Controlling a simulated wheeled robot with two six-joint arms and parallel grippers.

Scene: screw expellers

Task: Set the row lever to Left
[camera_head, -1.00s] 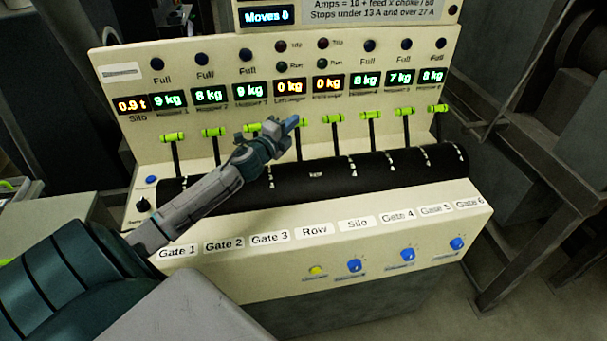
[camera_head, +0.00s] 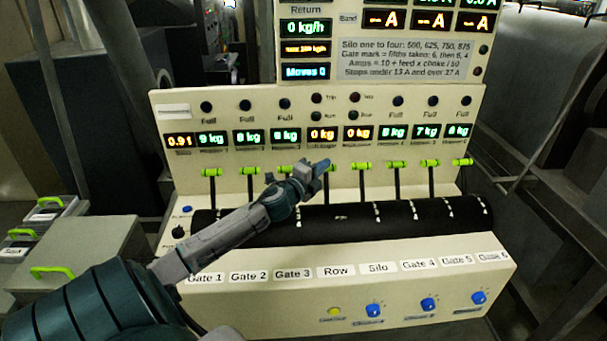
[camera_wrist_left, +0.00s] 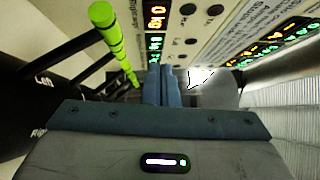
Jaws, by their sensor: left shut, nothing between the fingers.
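The row lever (camera_head: 326,186) stands above the Row label (camera_head: 336,271) on the cream console, a dark stem with a lime-green handle. My left gripper (camera_head: 322,168) overlaps its top in the head view, hiding most of the handle. In the left wrist view the shut, empty fingers (camera_wrist_left: 163,86) point toward the panel. A large lime-green handle (camera_wrist_left: 105,22), seemingly the row lever's, stands to their left, with a visible gap. Contact cannot be told from the head view. My right gripper is not in view.
Similar levers flank it: the Gate 3 lever (camera_head: 285,170) on the left and the Silo lever (camera_head: 361,168) on the right. A black roller-like cover (camera_head: 400,216) runs below. Grey boxes with green handles (camera_head: 53,271) stand at the left.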

